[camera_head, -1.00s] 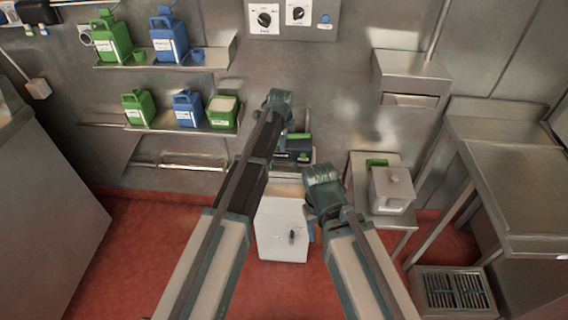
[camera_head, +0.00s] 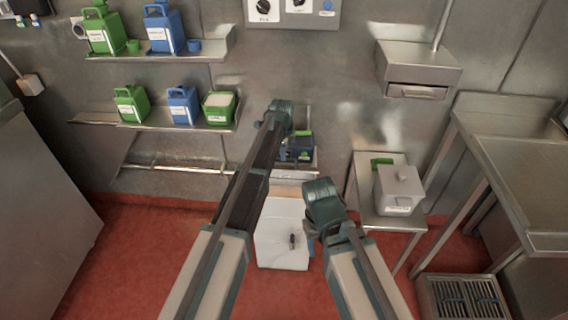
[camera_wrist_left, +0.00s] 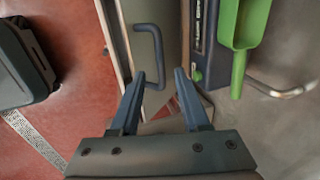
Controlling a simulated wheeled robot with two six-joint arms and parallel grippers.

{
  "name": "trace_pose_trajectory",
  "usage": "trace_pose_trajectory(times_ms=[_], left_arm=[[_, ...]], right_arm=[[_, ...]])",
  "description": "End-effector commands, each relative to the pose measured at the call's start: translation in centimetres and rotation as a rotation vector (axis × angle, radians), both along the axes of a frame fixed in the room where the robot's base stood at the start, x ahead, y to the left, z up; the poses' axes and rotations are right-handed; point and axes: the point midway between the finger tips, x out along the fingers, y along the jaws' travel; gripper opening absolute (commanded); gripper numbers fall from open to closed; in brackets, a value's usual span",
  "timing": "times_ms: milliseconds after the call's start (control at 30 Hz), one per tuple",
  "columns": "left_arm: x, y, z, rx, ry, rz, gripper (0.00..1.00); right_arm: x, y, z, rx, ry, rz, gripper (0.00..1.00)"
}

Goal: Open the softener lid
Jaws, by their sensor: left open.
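No readable label tells me which thing is the softener. A white cabinet (camera_head: 282,228) with a small dark handle or knob on its front stands on the floor in the middle. In the left wrist view a grey bar handle (camera_wrist_left: 152,50) is fixed to a pale panel.
A white lidded box (camera_head: 398,190) stands on a small metal stand at right. Green and blue jugs (camera_head: 183,105) stand on wall shelves at left. A green scoop (camera_wrist_left: 246,35) hangs beside the handle. Red floor is clear at left.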

Motion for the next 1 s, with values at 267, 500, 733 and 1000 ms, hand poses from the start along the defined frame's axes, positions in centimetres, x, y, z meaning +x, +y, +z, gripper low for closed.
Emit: trace_pose_trajectory(times_ms=[267,500,733,1000], left_arm=[[1.0,0.0,-3.5,0.0,0.0,0.0,0.46],[1.1,0.0,-3.6,0.0,0.0,0.0,0.46],[1.1,0.0,-3.6,0.0,0.0,0.0,0.24],[1.1,0.0,-3.6,0.0,0.0,0.0,0.0]], right_arm=[[0.0,0.0,-3.6,0.0,0.0,0.0,0.5],[0.0,0.0,-3.6,0.0,0.0,0.001,0.5],[0.0,0.0,-3.6,0.0,0.0,0.0,0.5],[0.0,0.0,-3.6,0.0,0.0,0.0,0.5]])
